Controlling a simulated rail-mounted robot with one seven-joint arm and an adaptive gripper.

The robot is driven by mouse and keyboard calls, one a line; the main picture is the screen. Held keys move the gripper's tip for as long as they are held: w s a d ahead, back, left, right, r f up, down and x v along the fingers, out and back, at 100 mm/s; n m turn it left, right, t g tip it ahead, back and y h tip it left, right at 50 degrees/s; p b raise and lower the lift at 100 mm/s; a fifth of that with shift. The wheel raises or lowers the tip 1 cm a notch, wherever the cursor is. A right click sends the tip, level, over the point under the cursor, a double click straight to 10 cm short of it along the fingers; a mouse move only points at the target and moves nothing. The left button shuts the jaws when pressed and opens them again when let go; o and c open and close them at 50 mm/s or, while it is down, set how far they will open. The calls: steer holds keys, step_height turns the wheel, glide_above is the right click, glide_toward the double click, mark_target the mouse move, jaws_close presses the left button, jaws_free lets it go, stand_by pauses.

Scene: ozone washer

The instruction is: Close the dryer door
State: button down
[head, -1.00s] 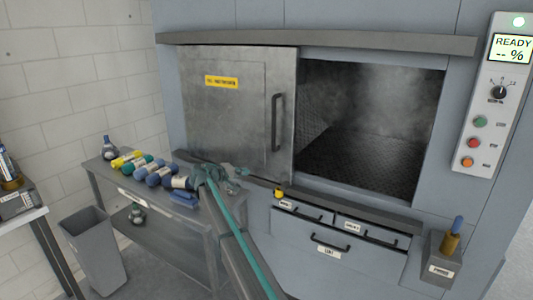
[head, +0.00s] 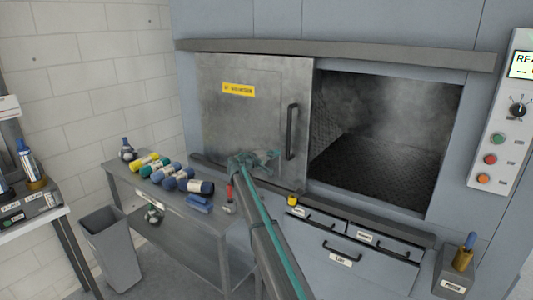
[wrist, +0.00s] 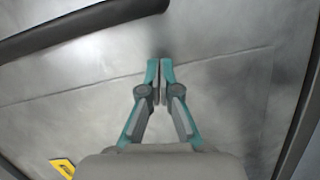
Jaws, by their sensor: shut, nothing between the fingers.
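The grey metal dryer door (head: 235,115) with a yellow label stands at the left of the dark, hazy dryer opening (head: 385,140), which is uncovered. Its dark vertical handle (head: 292,132) is on the door's right side. My gripper (head: 262,160) is in front of the lower part of the door, left of and below the handle. In the wrist view my teal gripper (wrist: 160,70) has its fingertips together and empty, facing the door's surface (wrist: 225,80). The handle (wrist: 80,25) runs across the upper left there. I cannot tell whether the fingertips touch the door.
A rail (head: 340,55) runs above the door. A metal side table (head: 205,222) at lower left holds several rolls and tools. A grey bin (head: 110,250) stands beside it. Drawers (head: 350,245) are below the opening, and a button panel (head: 498,120) is at right.

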steer(key=s+d, duration=0.1)
steer(key=s+d+p, duration=0.1)
steer(key=shift+s+d+f, duration=0.3)
steer(key=shift+f, duration=0.05)
